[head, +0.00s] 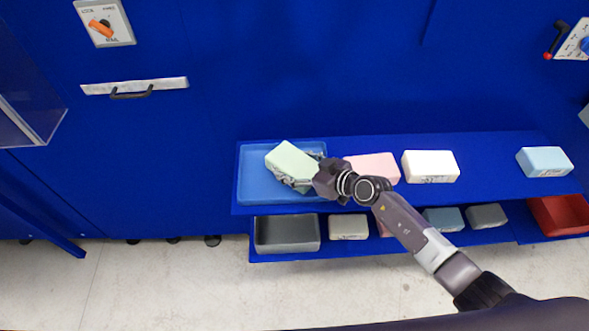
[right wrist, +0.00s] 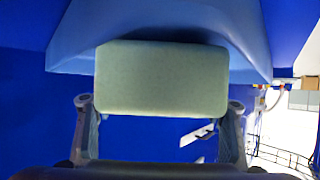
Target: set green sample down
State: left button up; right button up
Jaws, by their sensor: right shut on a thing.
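The green sample (head: 291,163) is a pale green foam block. My right gripper (head: 300,170) is shut on it, with a finger on each side. In the head view the block is tilted and appears over the light blue tray (head: 254,190) on the upper shelf. In the right wrist view the green sample (right wrist: 162,80) spans the space between the fingertips, with the blue tray (right wrist: 75,45) behind it. I cannot tell whether the block touches the tray floor. My left gripper is not in view.
On the upper shelf, right of the tray, lie a pink block (head: 375,167), a white block (head: 430,166) and a light blue block (head: 545,161). The lower shelf holds a grey tray (head: 287,233), several blocks and a red bin (head: 562,214). A blue wall stands behind.

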jog(key=shift+f, duration=0.35)
jog(key=o, duration=1)
jog(key=shift+d+r, duration=0.1)
jog(key=shift+r, duration=0.1)
jog(key=p+v, duration=0.1)
jog(key=v, duration=1.1)
jog(key=shift+f+p, duration=0.1)
jog(key=shift+p, duration=0.3)
